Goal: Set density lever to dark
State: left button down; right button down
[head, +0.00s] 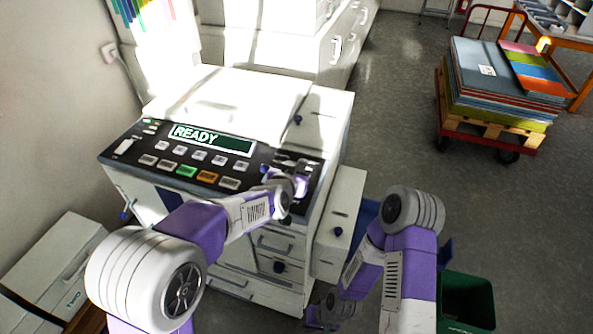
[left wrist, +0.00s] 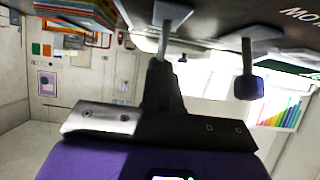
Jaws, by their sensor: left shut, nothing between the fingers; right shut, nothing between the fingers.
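The copier's black control panel (head: 185,160) has a lit display (head: 212,139) reading READY. My left gripper (head: 297,182) is shut and empty over the panel's right end, covering part of it. In the left wrist view, which looks upside down, my left gripper (left wrist: 160,72) points at the panel. A lever with a dark blue knob (left wrist: 249,87) stands beside it, apart from the fingers. A second pale stalk (left wrist: 174,14) lines up with the fingertips; I cannot tell if they touch. The lever's dark or light marks are not readable. My right gripper (head: 326,316) is shut, low before the drawers.
The copier's white lid (head: 230,92) lies behind the panel. A side unit (head: 340,215) stands at its right. A green bin (head: 467,302) is at lower right. A cart with stacked boards (head: 497,85) stands at the back right. Floor between cart and copier is clear.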

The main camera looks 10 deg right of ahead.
pick_arm(q)
jog(key=p+v, duration=0.3)
jog(key=v, duration=1.1)
jog(key=shift+p, duration=0.35)
jog(key=shift+f, duration=0.15)
jog(key=s+a+f+n+g+y, duration=0.2)
jog(key=a+f, duration=0.4)
jog(key=f, duration=0.5)
jog(key=s+a+f+n+g+y, duration=0.1)
jog(key=a+f+g, duration=0.3)
jog(key=f, duration=0.8)
jog(key=s+a+f+n+g, duration=0.2)
jog(key=s+f, duration=0.5)
jog(key=s, duration=0.1)
jog(key=s+a+f+n+g+h, duration=0.1)
jog(key=s+a+f+n+g, duration=0.1)
jog(key=s+f, duration=0.5)
jog(key=shift+s+a+f+n, duration=0.35)
jog(key=shift+s+a+n, duration=0.4)
jog(key=shift+s, duration=0.3)
